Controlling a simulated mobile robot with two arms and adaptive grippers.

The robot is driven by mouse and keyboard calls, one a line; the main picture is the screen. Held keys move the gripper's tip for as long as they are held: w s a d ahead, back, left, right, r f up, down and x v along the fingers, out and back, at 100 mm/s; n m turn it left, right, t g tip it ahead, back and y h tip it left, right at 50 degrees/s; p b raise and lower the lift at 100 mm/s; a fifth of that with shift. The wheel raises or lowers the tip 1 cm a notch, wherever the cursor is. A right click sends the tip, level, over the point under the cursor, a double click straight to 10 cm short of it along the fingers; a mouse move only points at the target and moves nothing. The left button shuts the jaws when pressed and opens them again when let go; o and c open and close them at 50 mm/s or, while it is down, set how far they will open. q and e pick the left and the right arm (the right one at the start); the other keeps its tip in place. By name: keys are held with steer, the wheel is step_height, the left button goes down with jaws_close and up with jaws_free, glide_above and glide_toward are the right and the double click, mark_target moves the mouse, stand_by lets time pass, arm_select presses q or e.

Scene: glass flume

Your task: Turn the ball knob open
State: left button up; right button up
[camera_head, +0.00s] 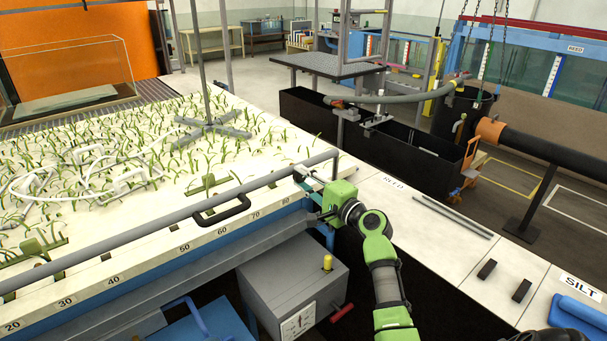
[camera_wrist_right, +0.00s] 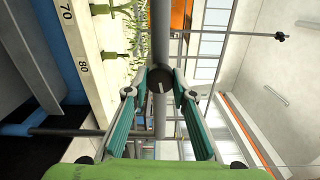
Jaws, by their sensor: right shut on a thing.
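A dark round knob (camera_wrist_right: 160,76) with a short pale line on its face shows in the middle of the right wrist view. My right gripper (camera_wrist_right: 160,82) has its two green-padded fingers on either side of it, shut on it. In the head view my right gripper (camera_head: 303,174) is at the right end of the bench's front edge, by the grey rail (camera_head: 240,184). There the gripper hides the knob. How far the knob is turned cannot be told. My left gripper is not in view.
The pale bench (camera_head: 150,235) carries plant strips, with a black handle (camera_head: 222,210) on its front edge. Below stands a grey box (camera_head: 290,278) with a yellow knob (camera_head: 327,262) and a red handle (camera_head: 342,313). A white ledge (camera_head: 430,225) with small parts lies right.

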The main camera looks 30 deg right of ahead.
steer(key=shift+m+p, duration=0.5)
steer(key=shift+m, duration=0.6)
steer(key=o, duration=1.1)
steer(key=shift+d, duration=0.1)
steer(key=shift+s, duration=0.1)
steer(key=s, duration=0.8)
steer(key=s+d, duration=0.1)
steer(key=s, duration=0.2)
steer(key=shift+s, duration=0.4)
steer(key=shift+f, duration=0.15)
